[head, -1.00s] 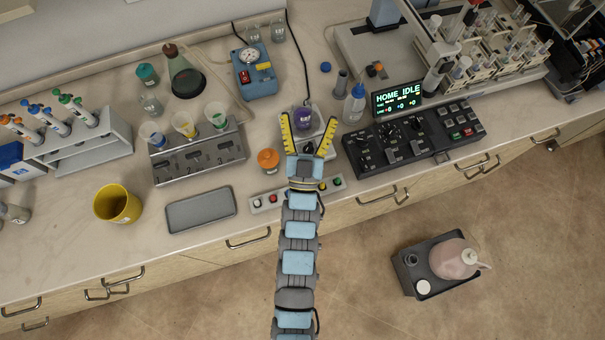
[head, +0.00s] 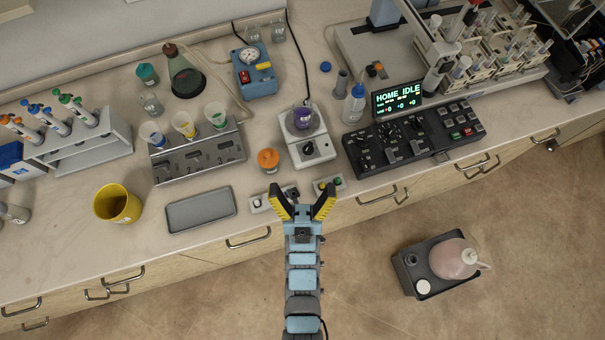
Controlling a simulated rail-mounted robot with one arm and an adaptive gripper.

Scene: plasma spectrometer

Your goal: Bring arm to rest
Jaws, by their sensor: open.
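My gripper (head: 303,196) is open and empty in the head view. Its two yellow and black fingers are spread apart, over the counter's front edge. They hide the middle of a button strip (head: 257,206). My blue and grey arm (head: 303,275) reaches up from the bottom of the picture, over the floor. A white stirrer with a black knob (head: 308,150) stands beyond the fingertips, apart from them. A purple vessel (head: 303,117) sits on its top.
An orange-capped jar (head: 268,159) stands left of the stirrer, and a control panel with a lit screen (head: 410,140) stands right. A grey tray (head: 200,211) and yellow cup (head: 117,204) lie left. A bin with a pink jug (head: 454,259) is on the floor.

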